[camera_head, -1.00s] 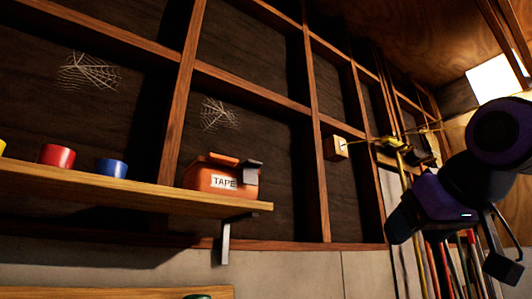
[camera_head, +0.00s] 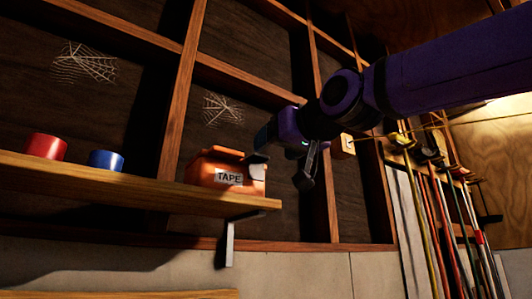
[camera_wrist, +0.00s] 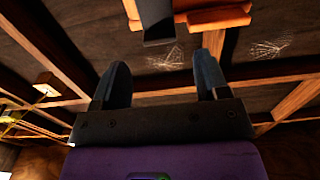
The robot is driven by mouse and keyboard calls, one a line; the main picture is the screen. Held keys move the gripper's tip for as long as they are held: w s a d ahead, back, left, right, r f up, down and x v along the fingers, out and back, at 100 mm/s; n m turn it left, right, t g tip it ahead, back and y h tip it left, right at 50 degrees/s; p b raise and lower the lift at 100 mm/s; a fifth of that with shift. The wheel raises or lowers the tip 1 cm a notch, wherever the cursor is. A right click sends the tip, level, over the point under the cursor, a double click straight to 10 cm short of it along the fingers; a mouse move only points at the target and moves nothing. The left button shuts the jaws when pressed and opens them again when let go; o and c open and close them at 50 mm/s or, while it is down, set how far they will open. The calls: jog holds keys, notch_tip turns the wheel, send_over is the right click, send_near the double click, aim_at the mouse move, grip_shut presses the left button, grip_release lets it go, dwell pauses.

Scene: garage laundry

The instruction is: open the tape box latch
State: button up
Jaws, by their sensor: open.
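The orange tape box (camera_head: 205,172), with a white TAPE label on its front, sits near the right end of the wooden shelf (camera_head: 130,190). My gripper (camera_head: 264,138) is just right of and slightly above the latch. In the wrist view my gripper (camera_wrist: 161,75) has its two dark fingers spread apart with nothing between them. The latch (camera_wrist: 156,22) and part of the box (camera_wrist: 215,18) lie just beyond the fingertips, apart from them.
A red tape roll (camera_head: 45,146) and a blue one (camera_head: 106,160) stand on the shelf to the left. A metal bracket (camera_head: 229,243) holds the shelf. A wooden block (camera_head: 343,146) with yellow cord and several long-handled tools (camera_head: 440,215) are at right.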

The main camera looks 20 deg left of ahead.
aim_at(257, 168)
jog(key=shift+x, duration=2.15)
jog(key=c, duration=0.9)
